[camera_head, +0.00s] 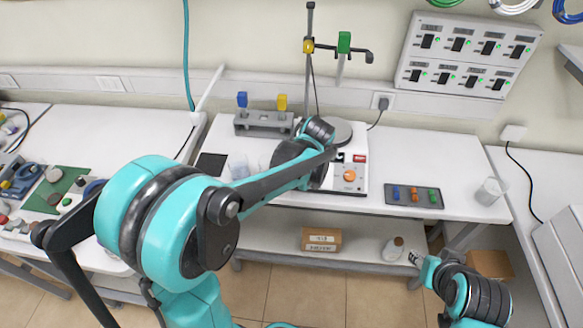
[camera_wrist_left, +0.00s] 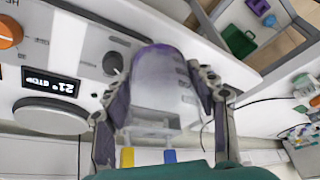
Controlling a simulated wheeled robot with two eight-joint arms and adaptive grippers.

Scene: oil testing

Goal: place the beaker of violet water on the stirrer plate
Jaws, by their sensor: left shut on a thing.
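The beaker of violet water (camera_wrist_left: 160,85) is between the two fingers of my left gripper (camera_wrist_left: 162,92) in the left wrist view, with a violet tint at one end. My left gripper is shut on it. In the head view my own arm hides the gripper and beaker. The stirrer (camera_head: 349,187) is white with an orange knob. Its round grey plate (camera_head: 343,132) is bare where seen. In the wrist view the grey plate (camera_wrist_left: 50,116) lies left of the beaker, apart from it in the picture. My right gripper (camera_head: 416,258) is low at right; its fingers are too small to judge.
A stand with a green clamp (camera_head: 344,42) rises behind the stirrer. A grey rack (camera_head: 264,122) with blue and yellow tops stands to its left. A dark tray (camera_head: 414,197) and a clear beaker (camera_head: 490,191) are at right, with bare table around them.

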